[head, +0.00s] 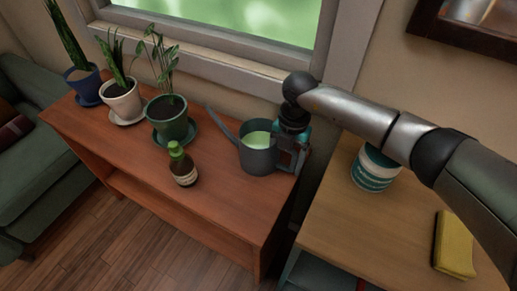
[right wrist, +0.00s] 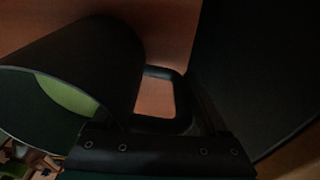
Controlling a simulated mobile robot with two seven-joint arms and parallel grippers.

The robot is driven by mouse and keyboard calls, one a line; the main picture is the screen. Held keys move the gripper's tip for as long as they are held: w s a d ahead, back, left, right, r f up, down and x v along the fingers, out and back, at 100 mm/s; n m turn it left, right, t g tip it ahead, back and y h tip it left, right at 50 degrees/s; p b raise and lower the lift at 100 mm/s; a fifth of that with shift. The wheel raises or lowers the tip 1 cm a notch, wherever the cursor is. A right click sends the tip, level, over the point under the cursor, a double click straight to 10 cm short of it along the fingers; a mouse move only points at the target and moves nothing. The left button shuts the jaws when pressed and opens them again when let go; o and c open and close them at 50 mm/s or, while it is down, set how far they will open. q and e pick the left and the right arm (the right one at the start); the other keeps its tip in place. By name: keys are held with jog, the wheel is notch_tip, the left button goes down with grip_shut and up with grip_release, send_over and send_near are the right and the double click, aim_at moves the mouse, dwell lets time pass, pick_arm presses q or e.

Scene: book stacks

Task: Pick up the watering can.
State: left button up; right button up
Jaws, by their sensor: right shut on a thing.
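The grey watering can (head: 257,160) stands at the right end of the reddish wooden shelf unit, with its spout pointing left and a pale green inside. In the head view my right gripper (head: 291,158) is at the can's right side, where the handle is. In the right wrist view the can's dark body (right wrist: 95,65) and its loop handle (right wrist: 178,98) are close to the gripper. My right gripper is shut on the handle; the fingertips are mostly hidden. The can looks upright, and I cannot tell whether it touches the shelf top. My left gripper is not in view.
A brown bottle with a green cap (head: 182,165) stands left of the can. Potted plants, the nearest in a green pot (head: 172,125), line the shelf (head: 215,205). On the right table (head: 345,230) are a white and teal tub (head: 374,170) and a yellow sponge (head: 454,243).

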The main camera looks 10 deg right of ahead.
jog(key=shift+d, duration=0.1)
grip_shut()
jog(key=shift+w+r, duration=0.1)
dwell(0.3)
jog(key=shift+r, duration=0.25)
